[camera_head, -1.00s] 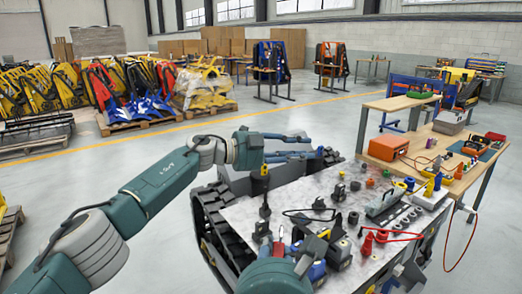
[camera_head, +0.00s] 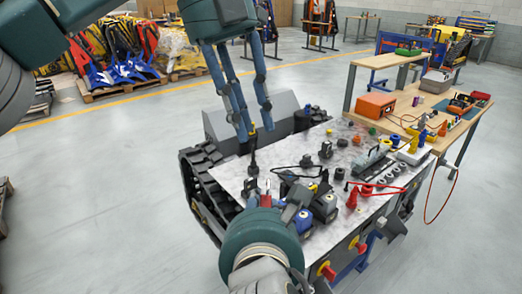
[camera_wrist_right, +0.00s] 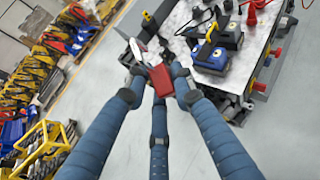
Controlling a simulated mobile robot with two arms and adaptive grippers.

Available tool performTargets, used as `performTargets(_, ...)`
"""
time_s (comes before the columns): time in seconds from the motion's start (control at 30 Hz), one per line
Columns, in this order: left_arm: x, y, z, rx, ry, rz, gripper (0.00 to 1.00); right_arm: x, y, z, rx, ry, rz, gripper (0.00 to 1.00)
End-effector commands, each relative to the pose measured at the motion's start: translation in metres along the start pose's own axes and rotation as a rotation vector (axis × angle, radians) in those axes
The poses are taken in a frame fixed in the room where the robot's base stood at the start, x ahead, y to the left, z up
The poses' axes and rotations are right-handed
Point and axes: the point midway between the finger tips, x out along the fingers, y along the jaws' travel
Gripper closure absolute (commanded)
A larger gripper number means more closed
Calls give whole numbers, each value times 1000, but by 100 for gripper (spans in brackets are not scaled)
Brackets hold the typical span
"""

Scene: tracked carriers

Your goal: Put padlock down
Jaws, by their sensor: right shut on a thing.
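The padlock is red with a pale metal end; in the right wrist view the padlock (camera_wrist_right: 161,80) sits between the fingertips of my right gripper (camera_wrist_right: 158,84). In the head view a small red part of the padlock (camera_head: 265,201) shows just past my right wrist, at the near left edge of the grey carrier top (camera_head: 232,178); that wrist hides most of the gripper. I cannot tell whether the padlock touches the top. My left gripper (camera_head: 256,130) points down, fingers apart and empty, above the carrier's far left part, close to an upright black tool (camera_head: 252,160).
Dark blue-and-black blocks (camera_head: 323,204) stand right of my right gripper. A wooden workbench (camera_head: 375,105) with an orange case (camera_head: 376,105) stands behind right. The floor left of the carrier is clear.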

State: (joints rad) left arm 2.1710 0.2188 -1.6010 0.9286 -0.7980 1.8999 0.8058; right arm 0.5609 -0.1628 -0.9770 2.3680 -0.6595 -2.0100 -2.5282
Motion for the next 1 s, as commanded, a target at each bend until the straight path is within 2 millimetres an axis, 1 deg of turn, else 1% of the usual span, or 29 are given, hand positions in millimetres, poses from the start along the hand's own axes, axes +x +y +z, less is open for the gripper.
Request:
performTargets(0.1,24,2,0,0,4,1,73,0,0,0,0,0,0,100)
performTargets(0.3,63,1,0,1,3,-1,73,0,0,0,0,-1,0,100)
performTargets(0.5,89,0,0,0,2,-2,73,0,0,0,0,-1,0,100)
performTargets(0.7,100,0,0,1,2,-4,73,0,0,0,0,-1,1,100)
performTargets(0.97,102,-1,-1,2,5,-3,73,0,1,2,0,-6,3,100)
performTargets(1.0,102,-1,-1,2,6,-3,78,0,1,2,0,-6,4,100)
